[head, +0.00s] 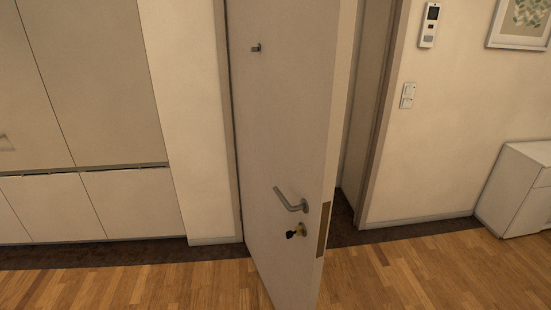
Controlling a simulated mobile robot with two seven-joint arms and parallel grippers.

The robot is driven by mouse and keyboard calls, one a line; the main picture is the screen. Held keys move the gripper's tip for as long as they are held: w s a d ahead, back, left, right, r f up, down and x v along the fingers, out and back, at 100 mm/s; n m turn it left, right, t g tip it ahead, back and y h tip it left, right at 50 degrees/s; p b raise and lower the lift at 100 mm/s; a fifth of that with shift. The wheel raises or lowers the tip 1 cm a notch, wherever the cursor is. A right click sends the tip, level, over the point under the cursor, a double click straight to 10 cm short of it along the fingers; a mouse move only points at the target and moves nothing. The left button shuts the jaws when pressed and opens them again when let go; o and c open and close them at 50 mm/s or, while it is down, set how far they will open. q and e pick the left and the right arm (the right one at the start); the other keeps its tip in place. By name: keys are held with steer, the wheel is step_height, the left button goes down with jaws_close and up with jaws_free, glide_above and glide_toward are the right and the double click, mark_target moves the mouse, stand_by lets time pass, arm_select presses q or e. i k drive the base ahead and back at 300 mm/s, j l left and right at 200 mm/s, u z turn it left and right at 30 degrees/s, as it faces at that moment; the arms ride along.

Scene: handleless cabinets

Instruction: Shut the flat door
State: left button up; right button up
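The flat door (285,110) is a plain white panel in the middle of the head view. It stands ajar, swung out into the room, with its hinge side at the left and its free edge at the right. A metal lever handle (291,201) sits low on its face, with a key in the lock (297,232) below it. A small fitting (256,48) is higher up. The dark door frame (377,100) and the open gap show to the right of the door's edge. Neither of my grippers is in view.
An intercom (430,25) and switches (407,95) are on the right wall, with a framed picture (520,22). A low white cabinet (515,190) stands at the right. The wooden floor (130,285) in front is clear.

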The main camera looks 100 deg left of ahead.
mark_target(289, 95)
steer(key=u, duration=3.3)
